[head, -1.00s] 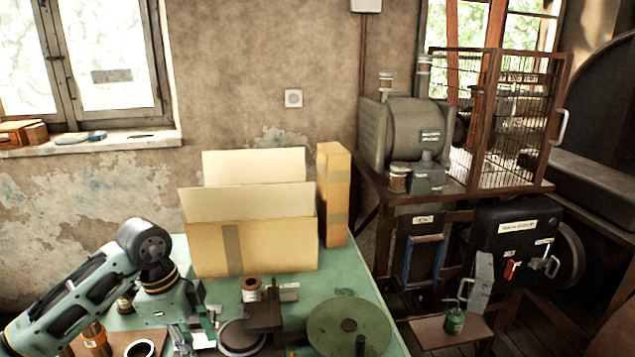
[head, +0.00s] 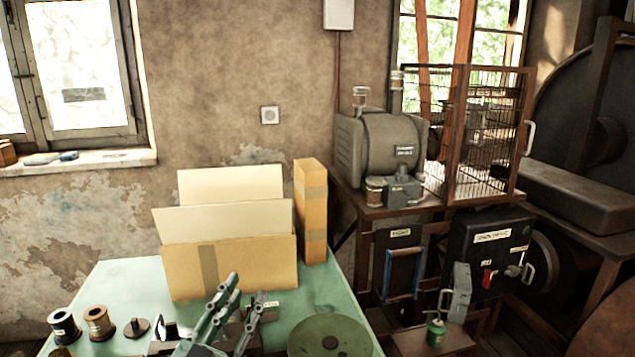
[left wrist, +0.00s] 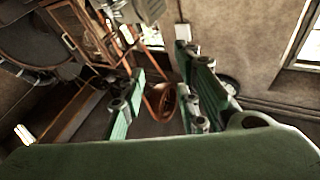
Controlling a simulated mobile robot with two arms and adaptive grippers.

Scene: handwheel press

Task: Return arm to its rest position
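My left gripper (head: 249,287) shows at the bottom of the head view, its green and black fingers pointing up in front of the cardboard box. In the left wrist view the fingers of the left gripper (left wrist: 160,88) stand well apart with nothing held between them. The rest of the left arm is mostly below the frame. My right arm and gripper are in neither view.
The green table (head: 115,285) carries an open cardboard box (head: 180,270), a tall narrow box (head: 312,215), several spools (head: 100,323) and a round green disc (head: 330,338).

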